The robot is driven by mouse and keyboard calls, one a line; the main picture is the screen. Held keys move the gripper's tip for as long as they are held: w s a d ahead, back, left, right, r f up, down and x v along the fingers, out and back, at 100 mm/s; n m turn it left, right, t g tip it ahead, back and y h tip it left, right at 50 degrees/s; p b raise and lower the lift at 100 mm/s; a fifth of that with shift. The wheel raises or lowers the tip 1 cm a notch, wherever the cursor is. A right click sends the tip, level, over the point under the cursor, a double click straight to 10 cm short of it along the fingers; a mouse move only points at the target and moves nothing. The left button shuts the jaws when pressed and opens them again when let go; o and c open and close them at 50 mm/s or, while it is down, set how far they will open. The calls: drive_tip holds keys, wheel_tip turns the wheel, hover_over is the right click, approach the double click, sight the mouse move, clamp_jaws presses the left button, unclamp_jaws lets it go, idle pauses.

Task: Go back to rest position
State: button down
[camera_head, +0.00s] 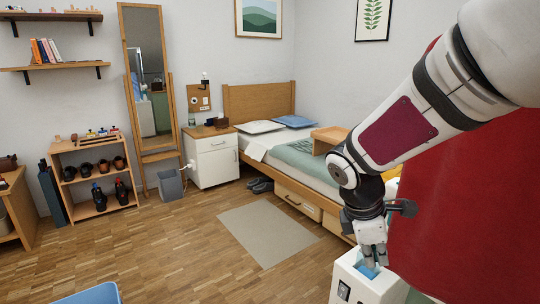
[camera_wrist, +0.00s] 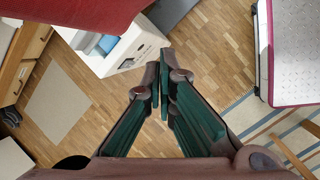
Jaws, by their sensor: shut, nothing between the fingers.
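My gripper (camera_head: 372,257) hangs at the lower right of the head view, pointing down beside a white box-like thing with blue in its top (camera_head: 358,288). In the wrist view my gripper (camera_wrist: 160,76) shows its dark green finger pads brought together at the tips, with nothing held. The white box-like thing (camera_wrist: 128,56) also shows there, beyond the fingers at the upper left. Whether the fingers touch it is not clear. My arm reaches in from the upper right of the head view.
The bed (camera_head: 257,100) has a drawer front (camera_head: 297,203) in its side. A beige rug (camera_head: 265,232), a nightstand (camera_head: 212,160) and a grey bin (camera_head: 171,186) stand to the left. The left floor is mostly clear.

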drive_tip(key=s+a+r+m+y, duration=0.15)
drive_tip(key=s+m, duration=0.35)
drive_tip(key=s, duration=0.5)
drive_tip(key=s+r+m+g+y, duration=0.1)
drive_tip(key=s+r+m, duration=0.2)
drive_tip(key=s+m, duration=0.5)
drive_tip(key=s+a+r+m+y, duration=0.1)
drive_tip(key=s+r+m+y, duration=0.15)
drive_tip(key=s, duration=0.95)
wheel_tip(320, 180, up, 27)
drive_tip(key=t+p, duration=0.3)
drive_tip(key=p, duration=2.2)
drive_tip(key=shift+w+d+f+t+h, duration=0.2)
drive_tip(key=shift+w+t+h, duration=0.1)
drive_tip(key=shift+h, duration=0.1)
